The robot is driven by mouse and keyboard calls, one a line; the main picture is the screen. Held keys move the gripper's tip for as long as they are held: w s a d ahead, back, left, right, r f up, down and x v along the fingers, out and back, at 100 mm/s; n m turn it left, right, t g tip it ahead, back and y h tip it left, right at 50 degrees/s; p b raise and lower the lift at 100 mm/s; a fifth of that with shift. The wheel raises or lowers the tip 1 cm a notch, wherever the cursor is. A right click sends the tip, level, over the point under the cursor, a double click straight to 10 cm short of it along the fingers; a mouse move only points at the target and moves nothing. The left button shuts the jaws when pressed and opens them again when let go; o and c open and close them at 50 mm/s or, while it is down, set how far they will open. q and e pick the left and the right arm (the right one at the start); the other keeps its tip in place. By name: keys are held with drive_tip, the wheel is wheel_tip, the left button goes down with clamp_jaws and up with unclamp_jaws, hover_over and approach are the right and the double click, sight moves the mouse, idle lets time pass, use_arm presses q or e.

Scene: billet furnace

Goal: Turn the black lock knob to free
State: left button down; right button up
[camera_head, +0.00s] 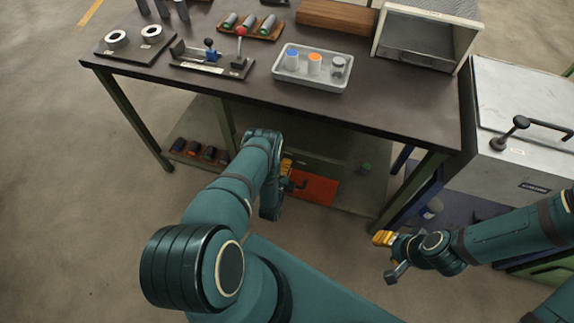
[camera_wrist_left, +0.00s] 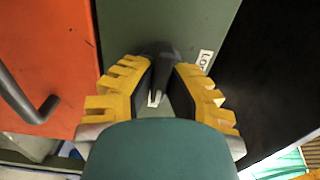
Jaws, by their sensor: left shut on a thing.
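The black lock knob (camera_wrist_left: 158,53) is on a grey-green panel in the left wrist view, with a white pointer mark toward the bottom of the picture. A partly hidden white label (camera_wrist_left: 204,61) is beside it. My left gripper (camera_wrist_left: 164,72) has its two yellow-padded fingers closed on either side of the knob.
The red drawer front (camera_wrist_left: 40,70) with a grey bar handle (camera_wrist_left: 28,107) is close left of my left gripper. The dark bench top (camera_head: 250,85) overhangs my left arm. A bench leg (camera_head: 410,190) stands between the grippers. A grey cabinet (camera_head: 520,110) is at right.

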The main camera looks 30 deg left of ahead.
use_arm(q)
drive_tip(key=shift+w+a+r, duration=0.1)
drive_tip(key=shift+a, duration=0.05)
idle(0.3)
drive_tip(key=c, duration=1)
unclamp_jaws()
drive_tip(key=v, duration=0.7)
drive_tip(key=shift+s, duration=0.35)
